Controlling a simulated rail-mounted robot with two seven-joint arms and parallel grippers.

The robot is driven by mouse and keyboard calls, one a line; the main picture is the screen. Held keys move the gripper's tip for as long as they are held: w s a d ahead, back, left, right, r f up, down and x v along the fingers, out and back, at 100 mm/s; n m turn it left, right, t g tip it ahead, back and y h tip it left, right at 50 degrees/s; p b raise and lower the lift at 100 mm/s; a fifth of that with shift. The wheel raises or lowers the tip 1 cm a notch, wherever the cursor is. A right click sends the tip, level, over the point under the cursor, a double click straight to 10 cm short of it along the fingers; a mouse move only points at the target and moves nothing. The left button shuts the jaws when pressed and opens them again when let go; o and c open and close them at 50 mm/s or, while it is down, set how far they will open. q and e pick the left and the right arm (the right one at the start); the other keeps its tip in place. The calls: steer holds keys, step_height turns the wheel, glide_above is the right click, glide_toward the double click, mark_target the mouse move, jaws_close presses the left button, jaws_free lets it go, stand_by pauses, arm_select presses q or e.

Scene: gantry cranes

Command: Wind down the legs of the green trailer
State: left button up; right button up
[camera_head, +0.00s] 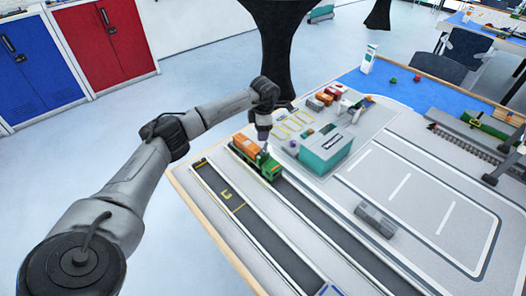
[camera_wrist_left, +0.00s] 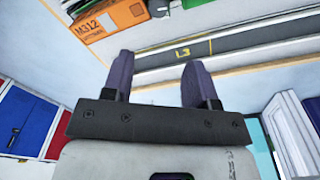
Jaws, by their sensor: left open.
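The green trailer (camera_head: 268,166) stands on a dark lane at the far left part of the table, with an orange container (camera_head: 244,146) behind its green end. Its legs are too small to make out. In the left wrist view the orange container (camera_wrist_left: 110,16), marked M312, shows at the top left, with a bit of green beside it. My left gripper (camera_head: 263,136) is right by the trailer in the head view; I cannot tell whether it touches. In the wrist view its two dark purple fingers (camera_wrist_left: 160,78) are apart, with nothing between them. My right gripper is not in view.
A teal and white box building (camera_head: 325,150) stands just right of the trailer. Small coloured containers (camera_head: 325,98) lie behind it. A grey block (camera_head: 375,219) sits farther right. Gantry rails (camera_head: 470,147) run at the right. The front lanes are clear.

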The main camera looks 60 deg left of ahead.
mark_target(263, 151)
arm_select(q)
steer(key=f+n, duration=0.3)
steer(key=n, duration=0.3)
steer(key=f+n+b, duration=0.1)
steer(key=f+n, duration=0.2)
steer(key=n, duration=0.2)
steer(key=f+n+b, duration=0.1)
steer(key=f+n, duration=0.2)
steer(key=n, duration=0.3)
steer(key=shift+w+n+t, duration=0.3)
steer(key=shift+w, duration=0.1)
steer(key=shift+f, duration=0.75)
steer(key=c, duration=0.9)
